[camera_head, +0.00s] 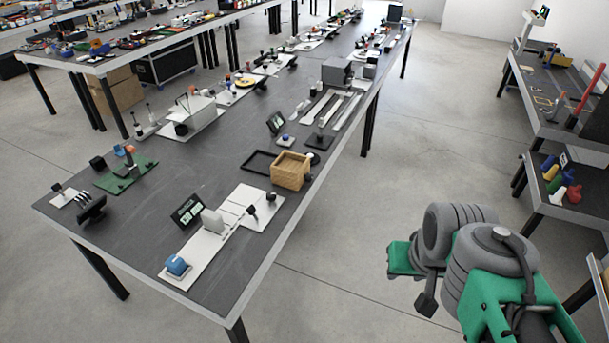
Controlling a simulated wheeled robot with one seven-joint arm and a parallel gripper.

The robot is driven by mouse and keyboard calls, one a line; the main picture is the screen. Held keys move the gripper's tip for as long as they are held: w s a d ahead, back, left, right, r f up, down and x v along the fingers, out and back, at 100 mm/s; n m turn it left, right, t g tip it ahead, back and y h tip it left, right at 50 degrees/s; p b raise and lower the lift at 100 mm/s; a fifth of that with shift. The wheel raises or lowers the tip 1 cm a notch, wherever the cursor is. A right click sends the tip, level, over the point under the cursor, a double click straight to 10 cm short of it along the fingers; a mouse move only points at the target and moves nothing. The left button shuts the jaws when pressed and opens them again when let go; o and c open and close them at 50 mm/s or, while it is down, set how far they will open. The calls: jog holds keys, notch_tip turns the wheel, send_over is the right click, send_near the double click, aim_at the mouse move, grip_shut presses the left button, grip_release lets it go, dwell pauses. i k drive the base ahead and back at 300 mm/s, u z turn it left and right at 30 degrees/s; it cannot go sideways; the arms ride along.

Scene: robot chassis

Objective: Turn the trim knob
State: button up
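No part is clearly marked as the trim knob, and I cannot tell which one it is. A blue knob-like part (177,264) sits at the near end of a white plate (201,258) on the long dark table. Black knob-like parts stand on the plate's right side (252,210) and on its far right (271,197). A grey upright block (212,221) stands between them and a small display (187,209). My green and grey arm is at the lower right, beyond the table's right edge and apart from these parts. I cannot make out its gripper fingers.
The long dark table (150,222) carries several other fixtures. A wooden box (290,171) stands behind the white plate, and a green board (127,176) lies to the left. A shelf unit with coloured items (560,192) is at right. Open floor lies between table and shelves.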

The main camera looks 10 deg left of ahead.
aim_at(272, 196)
jog(key=i, duration=0.8)
jog(key=u, duration=0.8)
jog(key=i, duration=0.45)
jog(key=u, duration=0.4)
